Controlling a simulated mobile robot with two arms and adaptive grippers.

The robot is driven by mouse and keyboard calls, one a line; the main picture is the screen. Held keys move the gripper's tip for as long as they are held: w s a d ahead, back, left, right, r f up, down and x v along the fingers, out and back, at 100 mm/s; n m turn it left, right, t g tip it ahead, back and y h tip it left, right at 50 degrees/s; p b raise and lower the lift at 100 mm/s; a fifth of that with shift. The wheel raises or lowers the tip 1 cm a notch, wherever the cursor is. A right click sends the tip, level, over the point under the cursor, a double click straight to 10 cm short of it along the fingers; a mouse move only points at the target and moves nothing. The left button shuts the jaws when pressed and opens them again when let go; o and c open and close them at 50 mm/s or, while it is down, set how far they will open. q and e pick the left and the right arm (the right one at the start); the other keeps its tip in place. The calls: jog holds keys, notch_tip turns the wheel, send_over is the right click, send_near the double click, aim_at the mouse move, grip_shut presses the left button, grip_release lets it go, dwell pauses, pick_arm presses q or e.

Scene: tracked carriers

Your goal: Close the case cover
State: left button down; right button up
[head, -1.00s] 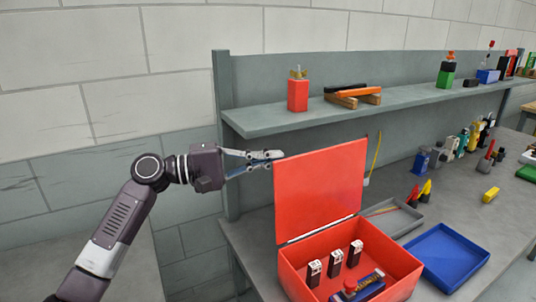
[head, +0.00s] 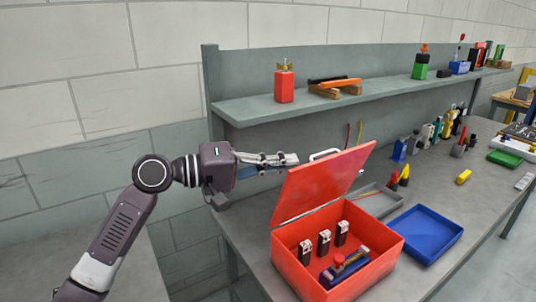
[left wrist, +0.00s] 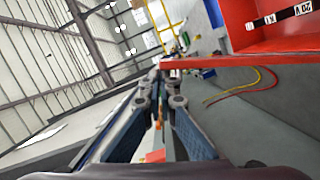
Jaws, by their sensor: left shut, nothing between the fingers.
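The red case (head: 372,266) stands open on the bench, with several small items in it. Its red cover (head: 318,182) is tilted part-way forward over the case from its back hinge. In the left wrist view the closed fingers (left wrist: 158,78) point at a red edge, with the case inside (left wrist: 240,25) at upper right. My right gripper is not in view.
A blue tray (head: 427,234) and a grey tray (head: 378,203) lie right of the case. A shelf (head: 300,108) holding a red container (head: 284,84) runs above the bench. Bottles and tools stand further right. Thin red and yellow cables rise behind the cover.

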aim_at(303, 183)
pick_arm(q)
jog(key=shift+s+d+f+m+t+y, duration=0.25)
jog(key=shift+s+d+f+m+y, duration=0.2)
jog(key=shift+s+d+f+m, duration=1.7)
jog(key=shift+s+d+f+m+t+y, duration=0.4)
jog(key=shift+s+d+f+m, duration=0.8)
jog(key=shift+s+f, duration=1.85)
jog(key=shift+s+d+f+m+t+y, duration=0.15)
jog(key=shift+s+d+f+m+y, duration=0.4)
jog(key=shift+s+d+f+m, duration=2.05)
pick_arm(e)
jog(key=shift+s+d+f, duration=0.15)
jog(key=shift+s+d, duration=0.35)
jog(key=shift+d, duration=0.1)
pick_arm(q)
jog(key=shift+w+a+f+n, duration=0.4)
jog(key=shift+w+n, duration=0.15)
jog(key=shift+n, duration=0.05)
jog(key=shift+w+a+f+n, duration=0.35)
jog(key=shift+w+f+n, duration=0.05)
jog(key=shift+w+n, duration=0.15)
